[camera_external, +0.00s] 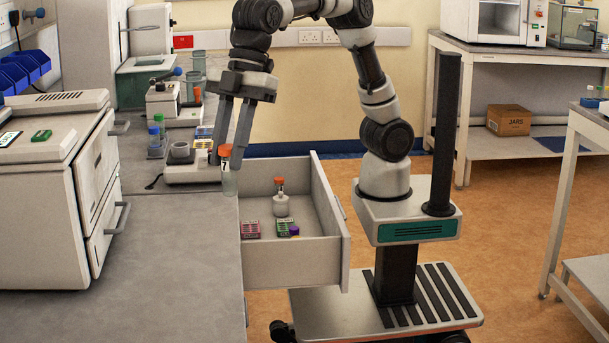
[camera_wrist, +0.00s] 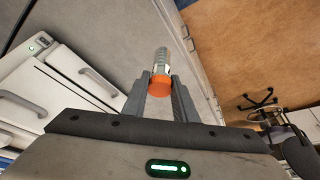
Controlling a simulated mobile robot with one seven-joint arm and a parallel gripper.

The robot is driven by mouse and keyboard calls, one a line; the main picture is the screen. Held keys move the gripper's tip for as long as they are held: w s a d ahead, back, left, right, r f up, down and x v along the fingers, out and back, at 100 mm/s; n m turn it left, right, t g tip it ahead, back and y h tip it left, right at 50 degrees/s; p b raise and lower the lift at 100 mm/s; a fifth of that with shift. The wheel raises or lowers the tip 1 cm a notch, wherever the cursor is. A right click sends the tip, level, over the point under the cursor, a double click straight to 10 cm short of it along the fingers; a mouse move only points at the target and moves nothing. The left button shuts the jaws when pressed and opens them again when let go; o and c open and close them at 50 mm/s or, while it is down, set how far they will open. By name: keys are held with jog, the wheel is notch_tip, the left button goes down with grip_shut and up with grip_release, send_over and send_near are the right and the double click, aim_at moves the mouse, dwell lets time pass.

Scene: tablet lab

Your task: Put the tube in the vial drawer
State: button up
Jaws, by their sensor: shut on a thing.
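A clear tube with an orange cap (camera_external: 229,180) stands upright at the right edge of the grey bench, beside the open drawer. My gripper (camera_external: 226,155) reaches down from above with its fingers at the cap. In the wrist view the tube (camera_wrist: 161,62) shows between the two fingertips of my gripper (camera_wrist: 160,84), which are shut on it. I cannot tell whether the tube's base touches the bench. The open drawer (camera_external: 292,262) is pulled out to the right of the tube.
A white benchtop machine (camera_external: 50,180) stands on the left of the bench (camera_external: 185,270). The drawer's front panel (camera_external: 330,215) rises near my base. The drawer's middle floor has free room.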

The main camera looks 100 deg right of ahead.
jog(key=w+d+n+g+p, duration=0.1)
jog(key=w+d+n+p, duration=0.15)
jog(key=d, duration=1.15)
jog(key=w+d+n+g+p, duration=0.1)
jog(key=d+n, duration=0.2)
jog(key=d, duration=1.1)
jog(key=s+d+n+g+p, duration=0.1)
jog(key=s+d+n+p, duration=0.15)
jog(key=s+d, duration=0.65)
jog(key=s+d+n+g+p, duration=0.1)
jog(key=s+d+n, duration=0.4)
jog(key=d, duration=0.8)
jog(key=shift+m, duration=0.3)
jog(key=shift+s+f+b, duration=0.2)
jog(key=shift+f+b, duration=0.55)
jog(key=shift+f, duration=9.15)
jog(key=shift+s+f+b, duration=0.2)
jog(key=shift+f+b, duration=0.55)
jog(key=shift+f, duration=9.15)
jog(key=shift+g+y, duration=0.3)
